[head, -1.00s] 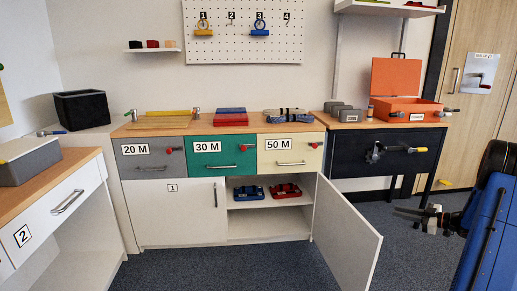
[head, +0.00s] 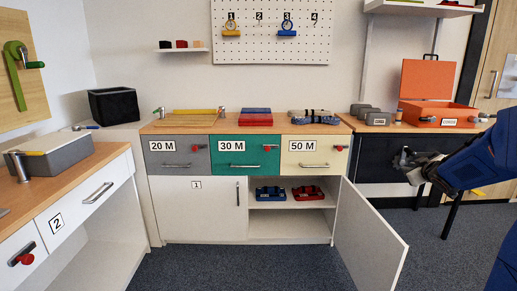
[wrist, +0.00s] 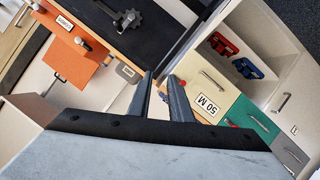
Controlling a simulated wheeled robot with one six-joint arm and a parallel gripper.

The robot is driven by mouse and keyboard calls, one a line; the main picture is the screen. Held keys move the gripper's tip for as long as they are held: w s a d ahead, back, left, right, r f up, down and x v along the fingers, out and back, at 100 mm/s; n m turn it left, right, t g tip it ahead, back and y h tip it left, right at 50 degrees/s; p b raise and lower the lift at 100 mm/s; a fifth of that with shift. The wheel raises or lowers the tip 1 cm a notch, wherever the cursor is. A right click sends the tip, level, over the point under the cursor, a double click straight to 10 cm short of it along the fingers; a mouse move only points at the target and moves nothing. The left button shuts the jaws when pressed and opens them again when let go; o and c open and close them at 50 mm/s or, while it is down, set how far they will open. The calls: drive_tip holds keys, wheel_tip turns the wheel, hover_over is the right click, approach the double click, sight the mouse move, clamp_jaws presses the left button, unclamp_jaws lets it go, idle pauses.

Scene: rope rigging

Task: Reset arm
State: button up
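My blue arm enters at the right of the head view, and my gripper (head: 404,163) is in front of the dark workbench, right of the cabinet. In the wrist view the two dark fingers of my gripper (wrist: 160,82) reach forward with a gap between their tips. Nothing is seen between them, so it is open and empty. In the head view my gripper is apart from the open white cabinet door (head: 368,235).
The cabinet has drawers marked 20 M (head: 176,158), 30 M (head: 244,157) and 50 M (head: 314,157). Blue (head: 271,194) and red (head: 308,193) items lie on its open shelf. An orange toolbox (head: 436,115) stands at the right. The front floor is clear.

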drive_tip(key=s+a+m+g+h, duration=0.1)
drive_tip(key=s+a+m+g, duration=0.1)
drive_tip(key=s+a, duration=0.55)
drive_tip(key=s+a+m+g+h, duration=0.15)
drive_tip(key=s+a, duration=0.35)
drive_tip(key=s, duration=0.6)
drive_tip(key=s+a+f+g+y, duration=0.1)
drive_tip(key=s+a+f, duration=0.2)
drive_tip(key=s, duration=0.6)
drive_tip(key=s+a+f+g+y, duration=0.2)
drive_tip(key=s+a+f, duration=0.1)
drive_tip(key=s+a, duration=0.4)
drive_tip(key=s+a+f+g+y, duration=0.2)
drive_tip(key=s+a, duration=0.3)
drive_tip(key=s, duration=0.5)
drive_tip(key=shift+s+a+f+m, duration=0.4)
drive_tip(key=shift+f+m, duration=0.05)
drive_tip(key=shift+f, duration=0.1)
drive_tip(key=shift+d, duration=0.1)
